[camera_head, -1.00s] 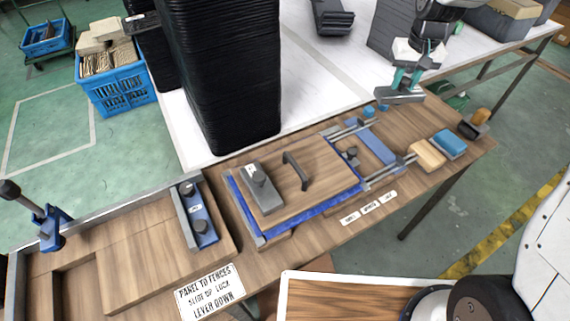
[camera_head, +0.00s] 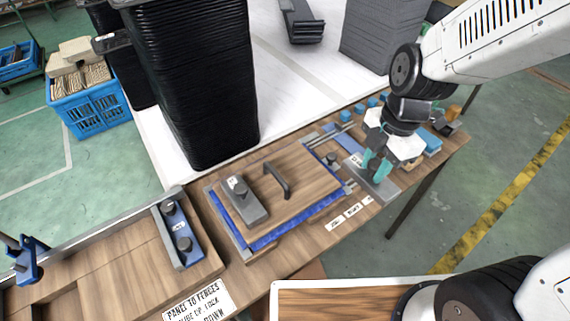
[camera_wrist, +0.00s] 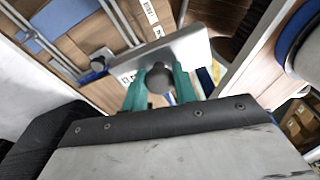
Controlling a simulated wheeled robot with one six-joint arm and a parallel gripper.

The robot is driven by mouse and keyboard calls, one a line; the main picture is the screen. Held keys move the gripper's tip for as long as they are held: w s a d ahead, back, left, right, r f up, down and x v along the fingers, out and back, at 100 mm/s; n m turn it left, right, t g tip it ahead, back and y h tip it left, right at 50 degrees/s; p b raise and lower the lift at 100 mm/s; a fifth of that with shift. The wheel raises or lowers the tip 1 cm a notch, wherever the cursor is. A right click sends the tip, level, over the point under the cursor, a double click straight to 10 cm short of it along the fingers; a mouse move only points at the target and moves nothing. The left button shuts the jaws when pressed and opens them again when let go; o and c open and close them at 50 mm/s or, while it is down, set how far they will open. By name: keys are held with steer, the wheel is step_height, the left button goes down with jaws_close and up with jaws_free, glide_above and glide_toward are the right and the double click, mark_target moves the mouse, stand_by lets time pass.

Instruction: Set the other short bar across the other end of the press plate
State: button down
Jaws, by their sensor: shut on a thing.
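The press plate (camera_head: 298,207) is a wooden board with a dark arched handle (camera_head: 280,178), lying over a blue-edged layer on the bench. One short grey bar (camera_head: 247,207) with a dark knob lies across its left end. Its right end is bare. My gripper (camera_head: 376,168) is shut on the knob of the other short bar (camera_head: 381,187), a grey slab held right of the plate, above the rail fixture. In the wrist view, the green fingers of my gripper (camera_wrist: 158,84) close around the round knob, and the bar (camera_wrist: 188,48) extends beyond them.
Metal rails and a blue cross-piece (camera_head: 345,140) with a dark knob (camera_head: 332,159) stand just right of the plate. White labels (camera_head: 353,210) line the front edge. A tall black stack (camera_head: 195,90) stands behind. A blue clamp piece (camera_head: 178,233) is at left.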

steer(key=w+a, duration=0.2)
steer(key=a, duration=0.2)
steer(key=w+a+f, duration=0.1)
steer(key=w+a, duration=0.2)
steer(key=a, duration=0.1)
steer(key=w+a, duration=0.3)
steer(key=a, duration=0.1)
steer(key=shift+a+f, duration=0.2)
steer(key=shift+a, duration=0.15)
steer(key=shift+w+a+f, duration=0.15)
steer(key=shift+f, duration=1.6)
steer(key=c, duration=1.1)
jaws_free()
steer(key=shift+f, duration=0.15)
